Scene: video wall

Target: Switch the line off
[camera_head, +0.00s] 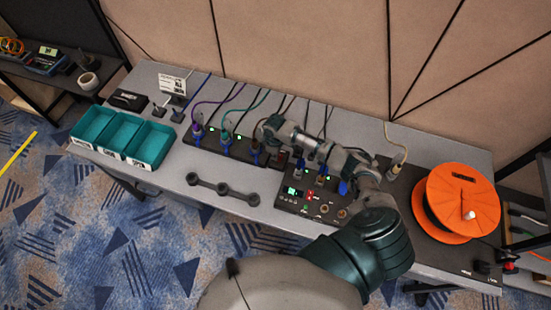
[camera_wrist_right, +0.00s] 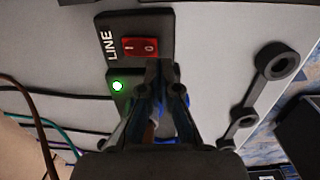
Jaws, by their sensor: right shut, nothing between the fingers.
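The LINE switch is a red rocker (camera_wrist_right: 140,47) marked I and 0 on a small dark plate, in the upper middle of the wrist view. Which side is pressed in is hard to tell. A green lamp (camera_wrist_right: 117,86) beside it is lit. My right gripper (camera_wrist_right: 161,72) is shut and empty, its fingertips just below the rocker in that view; contact cannot be made out. In the head view my right gripper (camera_head: 268,132) is over the back middle of the table, close to the dark switch plate (camera_head: 281,158). My left gripper is not in view.
A grey table (camera_head: 232,178) carries a dark strip with plugged cables (camera_head: 207,141), a control panel (camera_head: 314,204), an orange cable reel (camera_head: 460,202), teal bins (camera_head: 148,146) and a dark linked bar (camera_head: 222,189). A panelled wall stands behind.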

